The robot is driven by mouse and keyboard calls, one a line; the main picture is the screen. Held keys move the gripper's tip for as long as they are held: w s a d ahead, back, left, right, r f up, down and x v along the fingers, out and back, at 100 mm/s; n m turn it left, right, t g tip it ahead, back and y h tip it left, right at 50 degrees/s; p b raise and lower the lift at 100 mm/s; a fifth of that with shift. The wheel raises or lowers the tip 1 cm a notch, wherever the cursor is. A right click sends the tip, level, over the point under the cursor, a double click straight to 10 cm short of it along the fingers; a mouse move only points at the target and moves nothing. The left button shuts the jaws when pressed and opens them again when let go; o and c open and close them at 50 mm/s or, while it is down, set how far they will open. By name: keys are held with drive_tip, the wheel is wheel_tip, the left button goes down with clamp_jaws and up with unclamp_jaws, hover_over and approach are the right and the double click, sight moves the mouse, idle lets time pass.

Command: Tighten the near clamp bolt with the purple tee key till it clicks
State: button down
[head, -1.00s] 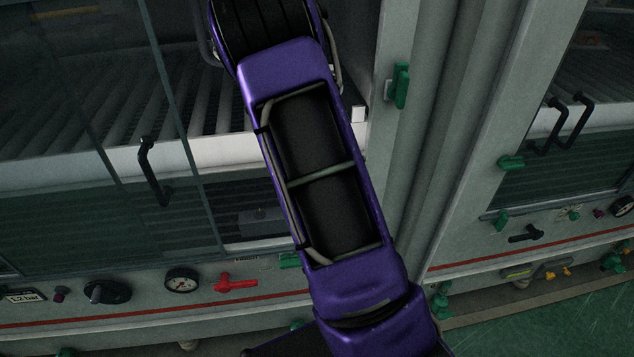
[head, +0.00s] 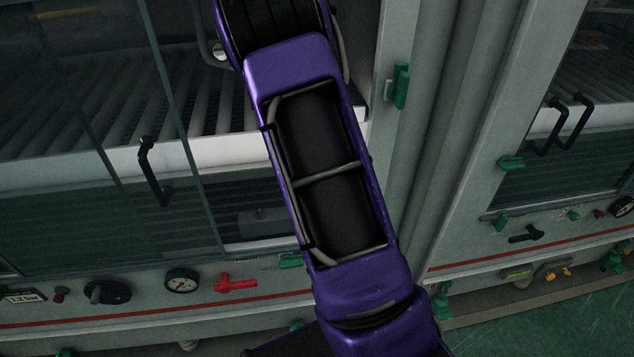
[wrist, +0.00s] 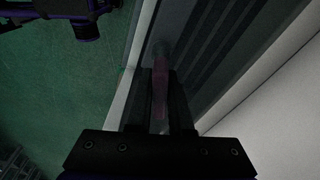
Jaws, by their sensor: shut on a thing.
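In the wrist view my gripper (wrist: 163,76) is shut on a dull purple-pink piece (wrist: 160,97), which looks like the purple tee key. It lies lengthwise between the two dark fingers. A greyish rounded shape shows at the far end of the key (wrist: 161,50); the picture is too dark to tell whether it is part of the key or the clamp bolt. I cannot tell whether the key is seated on a bolt. In the head view my purple arm covers the middle, and the gripper, key and near clamp bolt cannot be made out.
The machine front has a black door handle (head: 152,171), a gauge (head: 182,281), a red valve lever (head: 236,284) and a green latch (head: 401,86). Rollers (head: 190,95) lie behind the glass. Green floor (wrist: 60,90) is open at the left of the wrist view.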

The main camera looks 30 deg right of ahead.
drive_tip(key=shift+r+p, duration=0.95)
drive_tip(key=shift+r, duration=0.05)
idle(1.7)
drive_tip(key=shift+r+p, duration=1.9)
drive_tip(key=shift+r, duration=0.65)
drive_tip(key=shift+a, duration=0.1)
idle(0.3)
